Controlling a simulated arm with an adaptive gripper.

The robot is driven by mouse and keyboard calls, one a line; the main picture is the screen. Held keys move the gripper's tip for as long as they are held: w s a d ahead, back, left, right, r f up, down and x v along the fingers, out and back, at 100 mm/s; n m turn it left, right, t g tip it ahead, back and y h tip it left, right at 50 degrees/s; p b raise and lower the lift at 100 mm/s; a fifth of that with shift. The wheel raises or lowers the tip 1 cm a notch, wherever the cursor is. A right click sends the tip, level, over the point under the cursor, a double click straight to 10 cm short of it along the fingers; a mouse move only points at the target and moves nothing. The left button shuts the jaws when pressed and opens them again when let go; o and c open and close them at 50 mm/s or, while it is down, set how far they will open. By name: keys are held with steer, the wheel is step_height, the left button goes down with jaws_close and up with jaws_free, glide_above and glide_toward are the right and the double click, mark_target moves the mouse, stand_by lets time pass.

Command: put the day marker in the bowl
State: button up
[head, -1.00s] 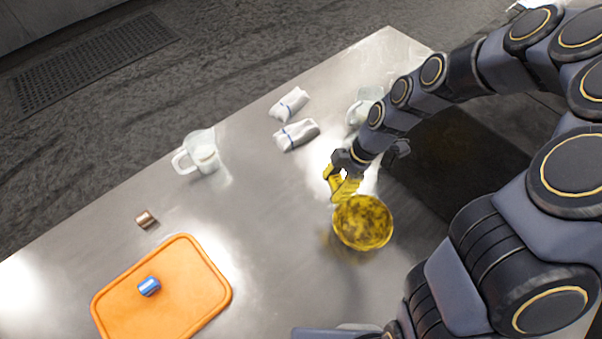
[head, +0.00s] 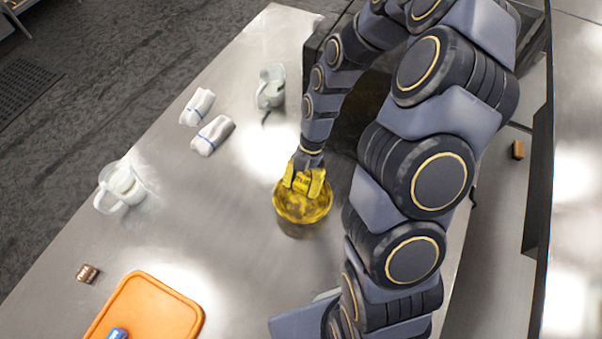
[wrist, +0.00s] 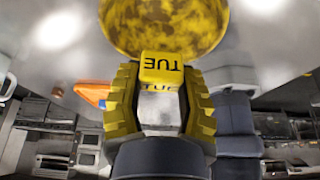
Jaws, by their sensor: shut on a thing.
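The day marker is a yellow block with TUE printed on it, and it shows in the wrist view (wrist: 161,68). My gripper (wrist: 160,80) is shut on it, with a yellow finger on each side. The yellow mottled bowl (head: 302,208) stands on the steel table, and its underside or wall shows beyond the marker in the wrist view (wrist: 165,25). In the head view my gripper (head: 304,184) is over the bowl's far rim, pointing down. The marker cannot be clearly told apart from the yellow fingers there.
An orange board (head: 150,312) with a blue item (head: 117,333) lies at the lower left, near a small brown block (head: 88,273). A clear jug (head: 121,187), two white rolled cloths (head: 212,135) and a pale mug (head: 270,88) stand farther back. The table left of the bowl is clear.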

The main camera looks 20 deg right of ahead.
glide_above(301, 207)
steer(key=shift+f, duration=2.65)
steer(key=o, duration=0.9)
steer(key=shift+o, duration=0.2)
step_height(301, 207, up, 6)
steer(key=shift+r, duration=0.5)
